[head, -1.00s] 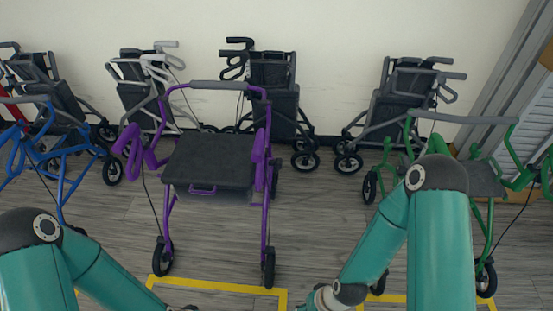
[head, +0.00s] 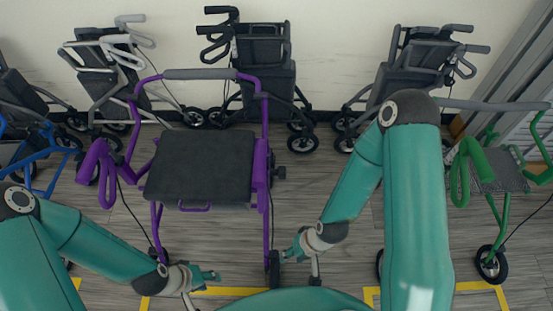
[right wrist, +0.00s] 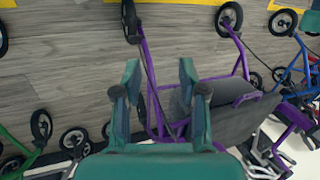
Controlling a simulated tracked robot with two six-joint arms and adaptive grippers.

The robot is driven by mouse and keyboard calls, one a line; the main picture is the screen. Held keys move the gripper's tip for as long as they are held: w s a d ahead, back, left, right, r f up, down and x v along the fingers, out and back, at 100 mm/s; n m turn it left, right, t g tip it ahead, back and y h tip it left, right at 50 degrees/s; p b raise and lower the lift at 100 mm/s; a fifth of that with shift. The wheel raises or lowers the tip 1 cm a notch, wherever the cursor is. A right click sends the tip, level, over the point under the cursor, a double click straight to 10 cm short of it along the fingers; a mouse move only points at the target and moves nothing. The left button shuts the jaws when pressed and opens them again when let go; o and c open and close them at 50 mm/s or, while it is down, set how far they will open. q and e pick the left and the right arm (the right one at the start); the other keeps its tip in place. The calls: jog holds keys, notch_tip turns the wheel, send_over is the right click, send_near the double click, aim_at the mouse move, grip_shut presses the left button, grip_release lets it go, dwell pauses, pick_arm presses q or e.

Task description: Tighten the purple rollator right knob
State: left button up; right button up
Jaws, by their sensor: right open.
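The purple rollator (head: 265,205) stands left of centre in the head view, with a dark seat (head: 200,168) and a grey back bar. A small dark part (head: 278,172) shows at its right side; I cannot tell whether it is the knob or part of a wheel. My right gripper (head: 303,262) is open and empty, right of the rollator's front right wheel. In the right wrist view its fingers (right wrist: 158,82) are apart, with the purple frame (right wrist: 152,75) beyond them. My left gripper (head: 200,288) looks open and empty, in front of the rollator.
A green rollator (head: 505,212) stands to the right, a blue one (head: 40,150) to the left. Several grey and black folded rollators (head: 262,75) line the wall. Yellow floor lines (head: 230,291) run in front.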

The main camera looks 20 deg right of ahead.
aim_at(282, 172)
pick_arm(q)
jog(key=shift+w+d, duration=0.15)
jog(key=shift+w, duration=0.3)
pick_arm(e)
jog(key=shift+w+d, duration=0.15)
jog(key=shift+w, duration=0.15)
